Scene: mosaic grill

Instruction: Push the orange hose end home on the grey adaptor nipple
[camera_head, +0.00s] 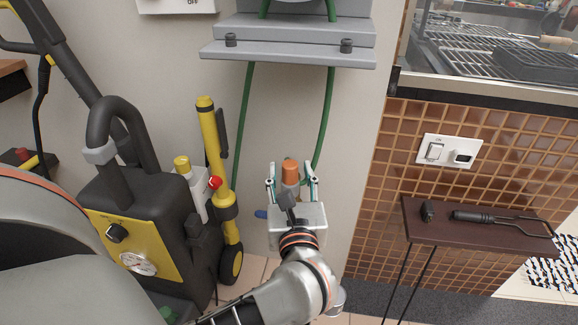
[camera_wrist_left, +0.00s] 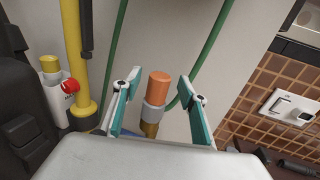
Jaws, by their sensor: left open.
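The orange hose end (camera_head: 290,170) stands nearly upright between the fingers of my left gripper (camera_head: 291,172). In the left wrist view, the orange hose end (camera_wrist_left: 159,84) sits directly above a grey collar (camera_wrist_left: 154,112), with a brass-coloured part (camera_wrist_left: 149,130) under it. I take the grey collar to be part of the adaptor; how far the orange piece is seated on it cannot be told. My left gripper also shows in the wrist view (camera_wrist_left: 158,82), open, one finger on each side with visible gaps. My right gripper is not in view.
A green hose (camera_head: 328,115) hangs in a loop from a grey wall bracket (camera_head: 288,54) behind. A black and yellow pressure washer (camera_head: 140,225) stands close on the left. A brown side table (camera_head: 430,231) with a black-handled tool (camera_head: 475,216) stands right.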

